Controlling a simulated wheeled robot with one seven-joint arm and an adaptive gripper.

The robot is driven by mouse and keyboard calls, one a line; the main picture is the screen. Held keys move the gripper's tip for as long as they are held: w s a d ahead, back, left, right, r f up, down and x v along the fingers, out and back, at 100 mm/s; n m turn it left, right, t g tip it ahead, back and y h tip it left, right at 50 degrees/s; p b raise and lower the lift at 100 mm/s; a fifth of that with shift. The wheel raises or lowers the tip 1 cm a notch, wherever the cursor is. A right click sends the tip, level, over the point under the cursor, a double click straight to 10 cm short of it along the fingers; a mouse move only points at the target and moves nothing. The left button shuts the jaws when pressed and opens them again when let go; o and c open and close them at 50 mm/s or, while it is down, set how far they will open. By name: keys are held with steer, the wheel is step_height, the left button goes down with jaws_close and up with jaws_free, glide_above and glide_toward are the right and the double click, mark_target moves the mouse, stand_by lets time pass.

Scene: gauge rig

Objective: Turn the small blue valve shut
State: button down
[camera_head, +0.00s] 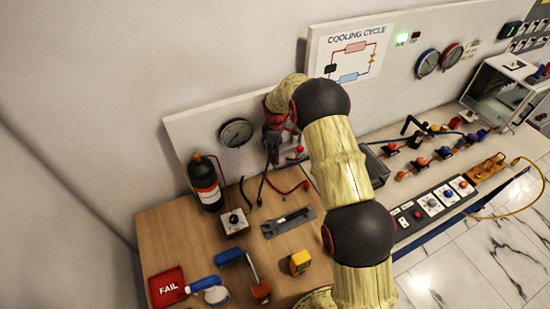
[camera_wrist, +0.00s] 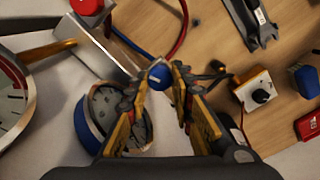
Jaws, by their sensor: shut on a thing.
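The small blue valve (camera_wrist: 159,76) shows as a round blue knob with a pale line across it, in the middle of the wrist view. My gripper (camera_wrist: 165,78) has one finger on each side of the knob and is shut on it. In the head view my gripper (camera_head: 272,147) is at the wall panel above the wooden bench, right of a round gauge (camera_head: 236,132). There the blue knob is hidden or too small to make out.
A blue-rimmed gauge (camera_wrist: 92,128) lies close behind my left finger. A red knob (camera_wrist: 88,5) on a metal block is nearby, with red and blue hoses beside it. A black cylinder (camera_head: 206,183) stands on the bench, left of a boxed dial (camera_head: 234,221).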

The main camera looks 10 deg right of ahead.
steer(key=m+b, duration=0.1)
steer(key=m, duration=0.3)
steer(key=shift+w+m+b, duration=0.1)
steer(key=shift+m+b, duration=0.25)
steer(key=shift+m, duration=0.05)
steer(key=shift+r, duration=0.1)
stand_by(0.3)
steer(key=c, duration=1.8)
jaws_free()
step_height(320, 180, up, 12)
steer(key=shift+m, duration=0.3)
